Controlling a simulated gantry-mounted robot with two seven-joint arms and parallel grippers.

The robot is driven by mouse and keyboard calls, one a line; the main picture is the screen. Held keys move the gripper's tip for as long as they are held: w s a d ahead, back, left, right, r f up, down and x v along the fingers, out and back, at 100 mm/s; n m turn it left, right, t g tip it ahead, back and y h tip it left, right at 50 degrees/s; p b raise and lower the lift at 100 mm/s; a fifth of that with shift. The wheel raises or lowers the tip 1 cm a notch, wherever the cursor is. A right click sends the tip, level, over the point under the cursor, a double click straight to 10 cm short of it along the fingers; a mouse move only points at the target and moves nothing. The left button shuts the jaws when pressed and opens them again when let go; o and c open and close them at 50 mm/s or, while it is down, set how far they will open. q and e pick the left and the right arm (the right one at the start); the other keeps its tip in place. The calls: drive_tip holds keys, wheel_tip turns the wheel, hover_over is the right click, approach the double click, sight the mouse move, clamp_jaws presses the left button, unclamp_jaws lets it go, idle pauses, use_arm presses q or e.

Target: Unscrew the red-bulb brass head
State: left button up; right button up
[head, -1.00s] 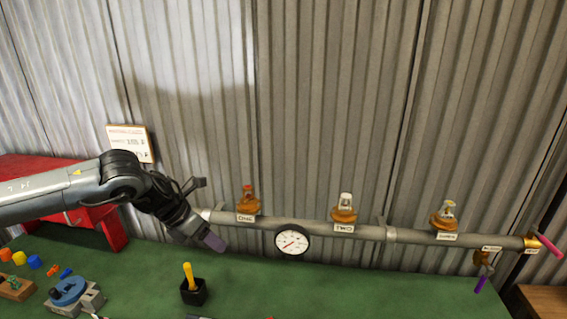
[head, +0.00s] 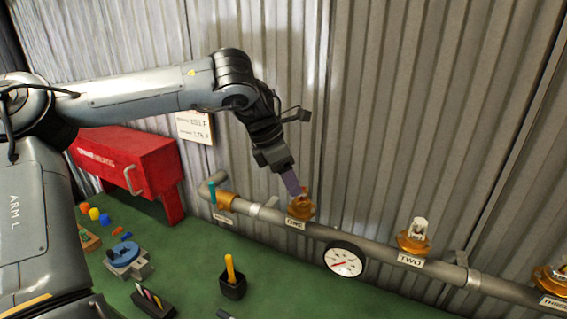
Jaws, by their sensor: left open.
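The brass head over the label ONE (head: 301,211) sits on the grey pipe (head: 320,232). Its upper part, where the bulb sits, is hidden behind my gripper. My left gripper (head: 292,187) comes down from above left, and its purple finger overlaps this head in the view. It is open, and I cannot tell whether it touches the head. A second brass head (head: 413,240) with a clear, whitish bulb stands over the label TWO. A third brass head (head: 551,279) over THREE is cut by the right edge. My right gripper is not in view.
A pressure gauge (head: 344,260) hangs on the pipe between ONE and TWO. A teal-handled valve (head: 213,194) is at the pipe's left end. A red box (head: 125,160) stands behind left. A black pot (head: 233,286) with a yellow-handled tool stands on the green bench (head: 290,290).

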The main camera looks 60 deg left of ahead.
sight(302, 201)
use_arm(q)
drive_tip(key=shift+p+x, duration=0.3)
drive_tip(key=shift+x, duration=2.3)
drive_tip(key=shift+c, duration=0.5)
clamp_jaws()
drive_tip(key=n+y, duration=0.1)
drive_tip(key=n, duration=0.2)
drive_tip(key=shift+d+b, duration=0.2)
drive_tip(key=shift+b, duration=0.1)
drive_tip(key=shift+d+r+n+y, duration=0.1)
drive_tip(key=shift+n+y, duration=0.6)
drive_tip(key=shift+n, duration=0.7)
drive_tip(key=shift+w+d+n+y, duration=0.15)
drive_tip(key=shift+n+y, duration=0.15)
drive_tip(key=shift+n, duration=0.6)
drive_tip(key=n+g+y, duration=0.1)
drive_tip(key=n, duration=0.3)
drive_tip(key=shift+w+d, duration=0.1)
drive_tip(key=shift+d, duration=0.05)
